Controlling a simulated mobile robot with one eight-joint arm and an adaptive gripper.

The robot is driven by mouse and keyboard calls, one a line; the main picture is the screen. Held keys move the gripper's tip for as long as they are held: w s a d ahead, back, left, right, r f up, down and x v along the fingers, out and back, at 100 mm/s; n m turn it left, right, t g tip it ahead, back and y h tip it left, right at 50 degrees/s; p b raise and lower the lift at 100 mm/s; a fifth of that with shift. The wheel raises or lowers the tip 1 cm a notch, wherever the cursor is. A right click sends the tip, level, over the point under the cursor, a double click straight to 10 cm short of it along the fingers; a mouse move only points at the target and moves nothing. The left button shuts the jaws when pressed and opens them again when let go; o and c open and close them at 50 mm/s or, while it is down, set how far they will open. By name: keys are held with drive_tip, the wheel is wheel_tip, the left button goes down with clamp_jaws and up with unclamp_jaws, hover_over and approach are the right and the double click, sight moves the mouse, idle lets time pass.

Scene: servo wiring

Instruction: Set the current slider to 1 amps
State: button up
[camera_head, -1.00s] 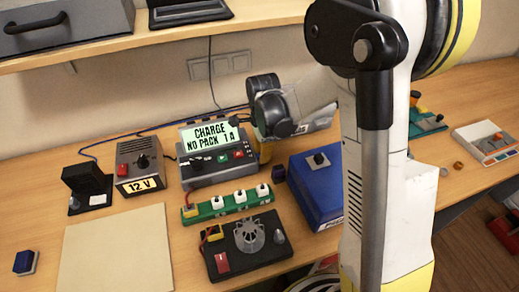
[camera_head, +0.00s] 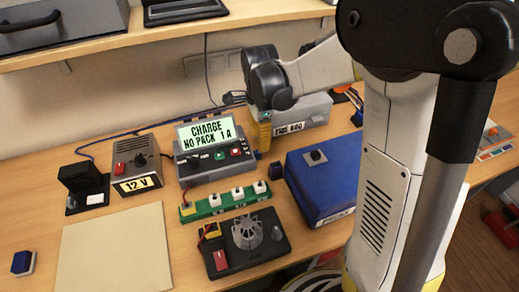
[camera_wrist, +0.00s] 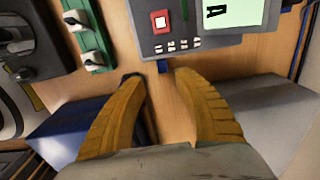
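The grey charger (camera_head: 217,172) stands at the back of the bench in the head view. Its lit green display (camera_head: 206,133) reads "CHARGE NO PACK 1 A". A dark control, a green button and a red button show on its front; I cannot tell which part is the current slider. In the wrist view the charger (camera_wrist: 190,35) is at the top, with a red button (camera_wrist: 161,20) and a row of small white parts. My gripper (camera_wrist: 158,76) has its yellow fingers apart, with bare bench between the tips. In the head view it is just right of the charger.
A green strip with white switches (camera_head: 224,204) lies in front of the charger. A blue box (camera_head: 322,180) stands right of it, a grey labelled box (camera_head: 303,115) behind my gripper. A 12 V supply (camera_head: 137,172) is at left. A tan mat (camera_head: 113,240) is clear.

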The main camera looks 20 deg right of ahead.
wheel_tip(320, 180, up, 5)
drive_tip(key=shift+r, duration=0.2)
idle(0.4)
drive_tip(key=s+r+n+t, duration=0.2)
drive_tip(key=s+n+t, duration=0.1)
drive_tip(key=s+n, duration=0.5)
drive_tip(key=s+r+n+t, duration=0.3)
drive_tip(key=s+n+t, duration=0.1)
drive_tip(key=s+n, duration=0.4)
drive_tip(key=shift+s+r+n+b, duration=0.25)
drive_tip(key=shift+r+n+b, duration=0.05)
drive_tip(key=shift+n, duration=0.7)
drive_tip(key=shift+c, duration=0.3)
idle(2.3)
